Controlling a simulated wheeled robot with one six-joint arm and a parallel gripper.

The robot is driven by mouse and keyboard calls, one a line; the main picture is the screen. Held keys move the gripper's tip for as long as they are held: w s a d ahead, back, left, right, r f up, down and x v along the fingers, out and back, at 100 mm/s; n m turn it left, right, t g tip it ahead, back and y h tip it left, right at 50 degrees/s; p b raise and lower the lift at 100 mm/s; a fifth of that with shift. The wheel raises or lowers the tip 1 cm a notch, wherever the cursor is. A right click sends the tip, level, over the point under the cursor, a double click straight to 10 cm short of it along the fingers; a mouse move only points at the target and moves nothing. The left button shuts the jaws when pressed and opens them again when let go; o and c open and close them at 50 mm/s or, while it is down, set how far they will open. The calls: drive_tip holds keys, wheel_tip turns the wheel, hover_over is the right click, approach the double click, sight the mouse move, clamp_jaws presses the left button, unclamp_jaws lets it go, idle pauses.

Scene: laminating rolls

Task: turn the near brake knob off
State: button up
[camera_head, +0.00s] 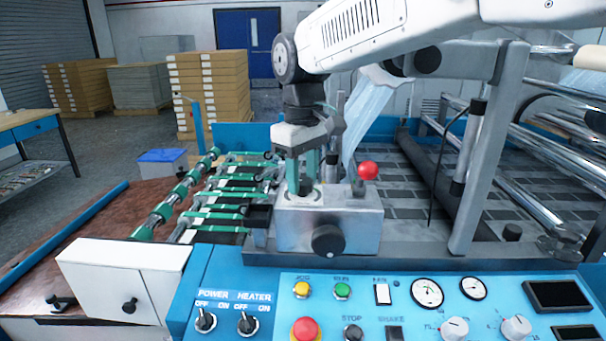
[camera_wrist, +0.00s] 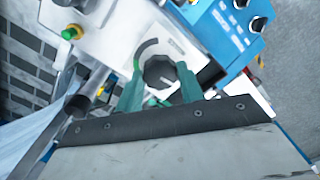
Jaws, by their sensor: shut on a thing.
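The near brake knob (camera_wrist: 158,72) is a dark, many-sided knob on top of a pale metal box. A curved dark and green scale lies around part of it in the wrist view. My gripper (camera_wrist: 161,76) points down with its green fingers on both sides of the knob, shut on it. In the head view my gripper (camera_head: 306,172) stands on the top of the metal box (camera_head: 298,222), and its fingers mostly hide the knob. I cannot tell which setting the knob points to.
A red ball lever (camera_head: 368,170) stands on the box right of my fingers, and a black knob (camera_head: 328,241) sits on its front. A blue control panel (camera_head: 262,281) lies in front. Green-banded rollers (camera_head: 215,198) lie left; a grey upright (camera_head: 488,150) stands right.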

sight(303, 180)
drive_tip(key=n, duration=0.5)
drive_tip(key=shift+r+n, duration=0.1)
drive_tip(key=shift+n, duration=0.2)
idle(0.5)
drive_tip(key=o, duration=1)
wheel_tip(303, 180, up, 8)
drive_tip(key=shift+f, duration=0.1)
